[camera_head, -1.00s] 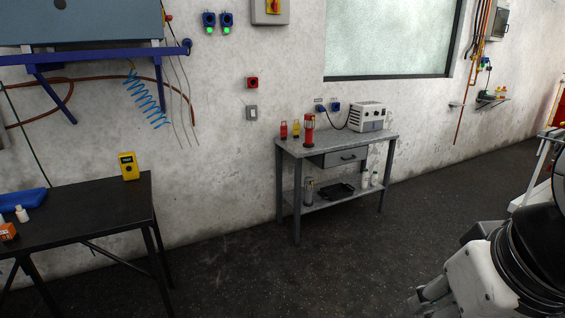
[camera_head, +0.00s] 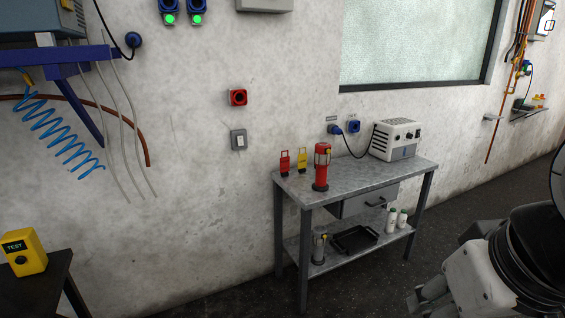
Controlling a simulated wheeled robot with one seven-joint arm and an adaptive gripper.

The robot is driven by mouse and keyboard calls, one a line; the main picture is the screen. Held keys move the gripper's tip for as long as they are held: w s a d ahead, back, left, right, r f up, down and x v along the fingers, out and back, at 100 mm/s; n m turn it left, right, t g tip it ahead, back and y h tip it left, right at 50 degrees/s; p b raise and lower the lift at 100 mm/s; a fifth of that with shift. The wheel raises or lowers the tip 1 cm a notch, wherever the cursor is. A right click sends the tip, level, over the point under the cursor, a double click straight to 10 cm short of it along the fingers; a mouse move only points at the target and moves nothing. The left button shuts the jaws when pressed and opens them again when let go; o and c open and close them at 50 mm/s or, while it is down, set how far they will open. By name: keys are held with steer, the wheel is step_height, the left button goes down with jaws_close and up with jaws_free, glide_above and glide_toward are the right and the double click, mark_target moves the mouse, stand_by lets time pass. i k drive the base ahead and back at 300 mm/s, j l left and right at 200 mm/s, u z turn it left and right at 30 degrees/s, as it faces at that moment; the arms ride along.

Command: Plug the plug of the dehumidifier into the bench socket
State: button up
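A white box-shaped appliance (camera_head: 396,140) with dark knobs, which may be the dehumidifier, stands at the back right of the grey metal bench (camera_head: 352,181). Its black cord runs left to a blue plug (camera_head: 336,129) at the wall, which appears to sit in the left one of two blue sockets. The right blue socket (camera_head: 354,126) looks free of any cord. My gripper (camera_head: 425,298) is at the lower right, low and apart from the bench. Its fingers are small and partly hidden by my arm, so its opening cannot be told.
A red lantern-like item (camera_head: 321,168), a red tag (camera_head: 285,163) and a yellow tag (camera_head: 302,160) stand on the bench. A black tray (camera_head: 354,240) and bottles are on its lower shelf. A dark table (camera_head: 45,290) with a yellow tester (camera_head: 23,253) is at left. Floor shows beyond the bench.

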mark_target(337, 131)
steer(key=i, duration=2.5)
steer(key=z, duration=0.35)
